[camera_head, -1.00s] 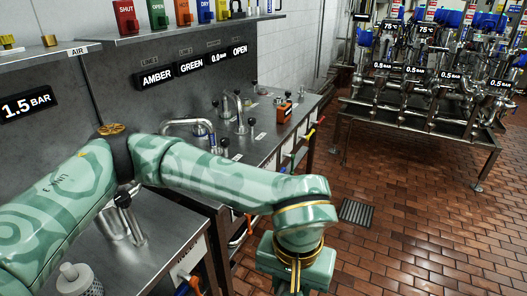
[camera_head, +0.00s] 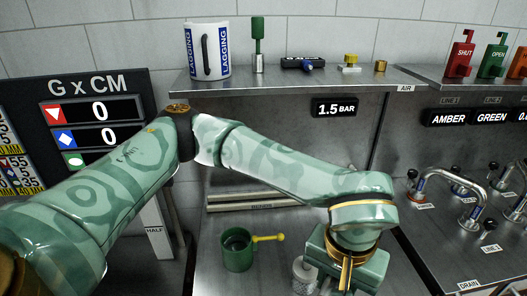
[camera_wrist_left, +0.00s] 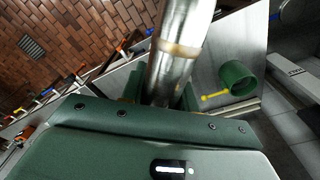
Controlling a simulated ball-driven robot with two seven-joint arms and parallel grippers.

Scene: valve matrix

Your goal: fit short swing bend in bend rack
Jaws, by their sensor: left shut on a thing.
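In the left wrist view, a shiny steel pipe with a tan band (camera_wrist_left: 178,58), which I take to be the short swing bend, stands between the fingers of my left gripper (camera_wrist_left: 162,98). The gripper is shut on it. The pipe's far end runs out of the picture, so its bend does not show. My right gripper is not in view.
A green cup (camera_head: 238,256) with a yellow-handled tool stands on the bench before the rack. A grey cylinder (camera_head: 304,276) stands close beside my gripper. A shelf (camera_head: 290,82) overhangs the back. Swing taps (camera_head: 470,200) stand on the right bench.

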